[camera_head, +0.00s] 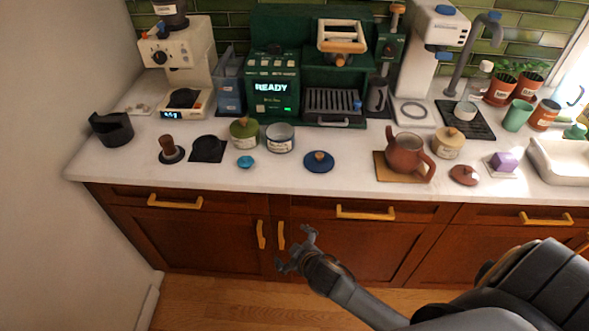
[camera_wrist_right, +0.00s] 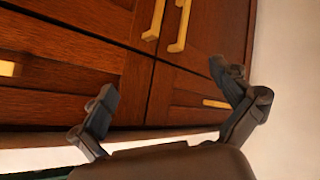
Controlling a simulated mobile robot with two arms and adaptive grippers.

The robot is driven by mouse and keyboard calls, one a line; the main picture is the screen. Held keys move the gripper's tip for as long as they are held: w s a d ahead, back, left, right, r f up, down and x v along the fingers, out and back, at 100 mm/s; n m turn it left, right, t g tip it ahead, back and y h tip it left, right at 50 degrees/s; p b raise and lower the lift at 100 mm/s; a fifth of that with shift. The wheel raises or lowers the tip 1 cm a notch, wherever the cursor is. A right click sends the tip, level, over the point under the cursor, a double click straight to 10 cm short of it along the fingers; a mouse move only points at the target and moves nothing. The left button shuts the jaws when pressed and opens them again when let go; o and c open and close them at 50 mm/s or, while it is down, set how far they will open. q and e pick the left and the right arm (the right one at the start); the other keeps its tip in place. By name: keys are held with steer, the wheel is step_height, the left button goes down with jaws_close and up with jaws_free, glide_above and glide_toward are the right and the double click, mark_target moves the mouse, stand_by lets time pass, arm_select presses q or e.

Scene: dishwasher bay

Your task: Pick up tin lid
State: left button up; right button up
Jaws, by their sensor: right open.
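A round dark blue lid with a wooden knob (camera_head: 318,160), which looks like the tin lid, lies flat on the white counter near its front edge. An open tin with a pale label (camera_head: 280,138) stands behind it to the left, with no lid on it. My right gripper (camera_head: 296,248) is open and empty in front of the cabinet doors, below the counter top and apart from the lid. My left gripper is not in view.
Left of the lid are a small teal item (camera_head: 246,163) and a green lidded pot (camera_head: 244,132). Right are a brown teapot (camera_head: 405,154) and a reddish-brown lid (camera_head: 464,175). A green coffee machine (camera_head: 272,82) stands behind. Counter beside the blue lid is clear.

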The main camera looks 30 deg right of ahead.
steer(key=w+a+r+n+t+y, duration=0.25)
steer(key=w+r, duration=0.25)
steer(key=r, duration=0.3)
steer(key=w+a+r+n+t+y, duration=0.1)
steer(key=w+r+n+t, duration=0.2)
steer(key=r, duration=0.5)
steer(key=a+r+n+g+y, duration=0.7)
steer(key=a+r+n+y, duration=0.45)
steer(key=r+n, duration=0.45)
steer(key=n+g+h+p, duration=0.2)
steer(key=n+g+h, duration=0.3)
steer(key=h, duration=1.1)
glide_toward(321, 159)
steer(key=p+x, duration=0.1)
steer(key=x, duration=0.3)
steer(key=shift+f+p, duration=0.2)
steer(key=shift+p, duration=0.15)
steer(key=p+x, duration=0.2)
steer(key=x, duration=0.2)
steer(key=shift+w+f+p, duration=0.2)
steer(key=shift+f+p, duration=0.1)
steer(key=shift+p, duration=0.1)
steer(key=shift+w+f, duration=0.15)
steer(key=shift+f, duration=0.2)
